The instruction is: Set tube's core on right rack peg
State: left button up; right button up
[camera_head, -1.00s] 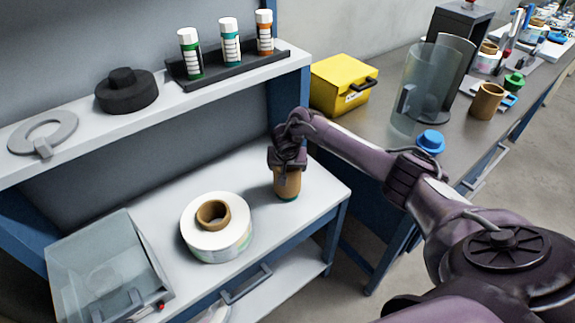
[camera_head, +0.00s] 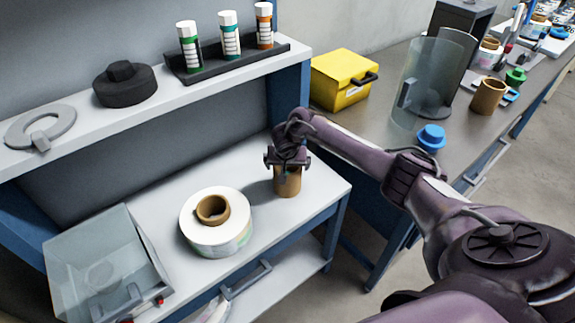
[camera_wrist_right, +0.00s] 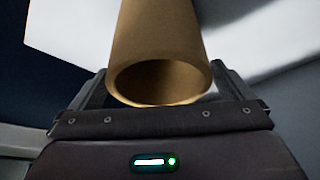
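A brown cardboard core (camera_head: 288,182) stands upright near the right end of the white bench top, below the shelf. My right gripper (camera_head: 287,162) is over its top, fingers spread to either side. In the right wrist view the core's hollow near end (camera_wrist_right: 160,82) lies between the open fingers; whether they touch it is hard to tell. A second brown core (camera_head: 488,97) stands on the grey bench at right. I cannot make out a rack peg. My left gripper is not in view.
A white label reel (camera_head: 230,225) with a brown core lies left of my right gripper. A clear box (camera_head: 105,265) stands further left. A yellow box (camera_head: 343,80), a blue cap (camera_head: 431,137) and a clear curved shield (camera_head: 424,85) stand on the right bench.

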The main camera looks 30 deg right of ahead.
jog(key=p+v, duration=0.1)
jog(key=v, duration=0.6)
jog(key=shift+r+p, duration=0.35)
jog(key=shift+p, duration=0.05)
jog(key=shift+s+a, duration=0.1)
jog(key=shift+a, duration=0.05)
